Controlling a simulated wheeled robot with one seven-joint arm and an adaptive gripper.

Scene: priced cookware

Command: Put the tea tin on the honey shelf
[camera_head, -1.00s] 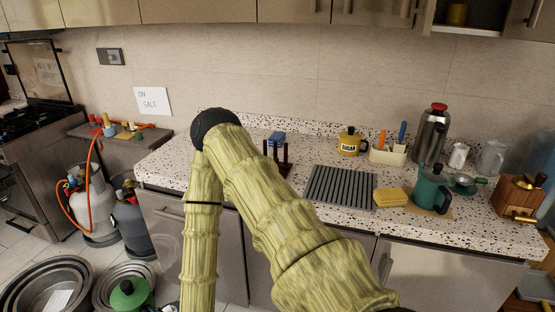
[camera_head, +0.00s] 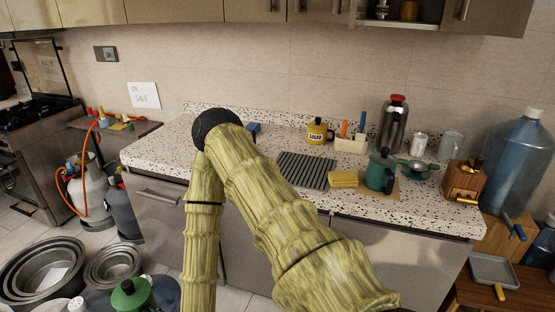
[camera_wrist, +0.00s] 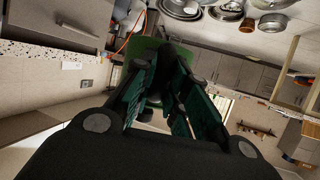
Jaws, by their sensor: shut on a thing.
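My gripper (camera_wrist: 168,75) shows in the wrist view, its two dark fingers with teal pads closed on a green thing (camera_wrist: 149,52), which I take to be the tea tin. The fingers hide much of it, and no label is readable. In the head view my gripper and the tin are out of sight; only my bent arm shows. An open wall cabinet shelf (camera_head: 402,24) at the top right holds an amber jar (camera_head: 409,10) and a silvery thing. I cannot tell whether that jar is honey.
The speckled counter (camera_head: 225,165) bears a yellow sugar pot (camera_head: 318,132), a drying rack (camera_head: 305,170), a sponge (camera_head: 343,180), a teal kettle (camera_head: 379,171) and a flask (camera_head: 394,124). Pans (camera_head: 45,268) and a green-lidded pot (camera_head: 131,293) are low at the left. A large water bottle (camera_head: 515,165) stands right.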

